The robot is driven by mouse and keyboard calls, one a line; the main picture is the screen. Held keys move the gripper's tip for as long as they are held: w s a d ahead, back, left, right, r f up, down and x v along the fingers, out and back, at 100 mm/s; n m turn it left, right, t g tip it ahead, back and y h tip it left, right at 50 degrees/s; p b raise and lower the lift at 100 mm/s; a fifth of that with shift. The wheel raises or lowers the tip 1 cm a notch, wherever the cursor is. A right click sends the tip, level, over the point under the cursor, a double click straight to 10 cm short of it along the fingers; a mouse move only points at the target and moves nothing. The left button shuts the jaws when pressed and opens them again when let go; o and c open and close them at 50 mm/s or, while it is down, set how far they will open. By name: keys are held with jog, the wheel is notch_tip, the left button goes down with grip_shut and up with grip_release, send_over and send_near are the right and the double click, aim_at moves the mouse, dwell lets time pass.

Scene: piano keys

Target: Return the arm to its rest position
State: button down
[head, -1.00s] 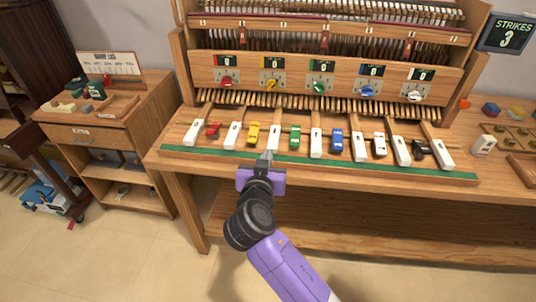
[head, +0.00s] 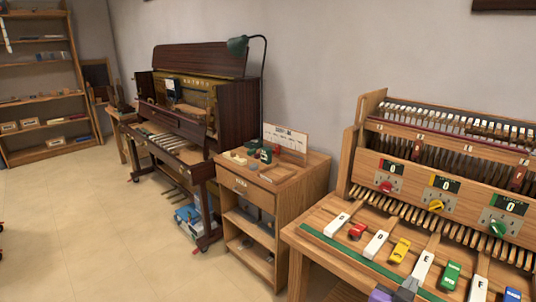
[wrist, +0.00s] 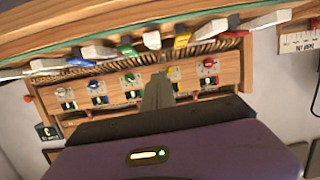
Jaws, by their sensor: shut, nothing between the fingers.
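My gripper (head: 407,289) shows at the bottom edge of the head view, purple with grey fingers, in front of the keyboard rig's green front strip. In the wrist view my gripper's fingers (wrist: 157,92) point toward the rig and are shut and empty. The rig's row of white keys and coloured keys lies beyond them, including a white key (head: 377,243), a red key (head: 357,231), a yellow key (head: 400,250) and a green key (head: 450,275). Most of my arm is outside the head view.
A wooden side cabinet (head: 247,217) with a tray stands left of the rig. A dark upright piano (head: 180,150) stands further left, with a blue-and-white box (head: 188,218) on the floor beside it. A shelf (head: 45,152) is at the far left.

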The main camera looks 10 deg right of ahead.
notch_tip(320, 180, up, 2)
jog(key=w+a+n+t+y, duration=0.2)
jog(key=w+a+n+t, duration=0.1)
jog(key=s+a+f+n+t+y, duration=0.35)
jog(key=s+a+n+y, duration=0.35)
jog(key=s+a, duration=0.3)
jog(key=s+a+y, duration=0.1)
jog(key=s+a, duration=0.1)
jog(key=s, duration=1.2)
jog(key=s+a+g+y, duration=0.1)
jog(key=s+a+y, duration=0.1)
jog(key=s, duration=1.2)
jog(key=shift+s+a+r, duration=0.15)
jog(key=shift+s+a, duration=0.1)
jog(key=shift+a, duration=0.1)
